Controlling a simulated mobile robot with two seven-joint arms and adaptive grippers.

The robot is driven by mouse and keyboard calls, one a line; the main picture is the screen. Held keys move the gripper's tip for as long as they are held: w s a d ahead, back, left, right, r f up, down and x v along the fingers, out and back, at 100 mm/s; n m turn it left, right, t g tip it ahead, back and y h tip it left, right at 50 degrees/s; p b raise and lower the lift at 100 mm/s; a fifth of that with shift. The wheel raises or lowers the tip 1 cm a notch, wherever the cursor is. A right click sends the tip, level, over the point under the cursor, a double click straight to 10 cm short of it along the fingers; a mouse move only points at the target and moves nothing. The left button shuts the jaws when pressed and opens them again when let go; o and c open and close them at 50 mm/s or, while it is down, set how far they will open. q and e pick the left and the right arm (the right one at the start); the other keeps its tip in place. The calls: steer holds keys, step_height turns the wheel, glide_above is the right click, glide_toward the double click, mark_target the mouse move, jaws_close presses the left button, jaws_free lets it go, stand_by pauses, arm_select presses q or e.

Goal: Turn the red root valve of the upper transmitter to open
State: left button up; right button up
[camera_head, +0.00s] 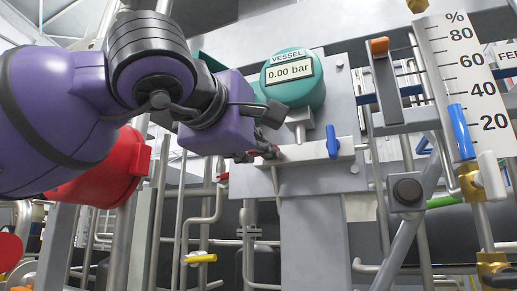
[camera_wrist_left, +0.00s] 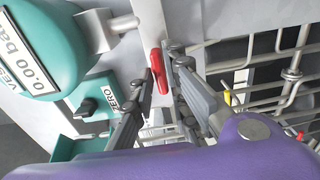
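The upper transmitter (camera_head: 293,78) is a teal round housing reading VESSEL 0.00 bar in the head view; it also shows at the upper left of the wrist view (camera_wrist_left: 42,45). Its red root valve handle (camera_wrist_left: 159,75) is a short bar below it. In the head view the handle (camera_head: 268,153) is mostly hidden behind my left gripper (camera_head: 268,133). In the wrist view my left gripper (camera_wrist_left: 163,68) has one finger on each side of the red handle. The fingertips look apart, close to the handle; contact is not clear. My right gripper is not in view.
A blue lever (camera_head: 332,142) sits on the same manifold, right of the red valve. A ZERO switch box (camera_wrist_left: 98,103) is beside the left finger in the wrist view. A level gauge (camera_head: 468,85) stands at right. Pipes and a yellow handle (camera_head: 201,258) lie below.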

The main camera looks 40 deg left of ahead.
arm_select(q)
jaws_close()
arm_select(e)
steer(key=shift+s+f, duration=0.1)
arm_select(q)
steer(key=n+b, duration=0.3)
steer(key=n, duration=0.1)
steer(key=shift+n+b, duration=0.3)
steer(key=shift+b, duration=0.1)
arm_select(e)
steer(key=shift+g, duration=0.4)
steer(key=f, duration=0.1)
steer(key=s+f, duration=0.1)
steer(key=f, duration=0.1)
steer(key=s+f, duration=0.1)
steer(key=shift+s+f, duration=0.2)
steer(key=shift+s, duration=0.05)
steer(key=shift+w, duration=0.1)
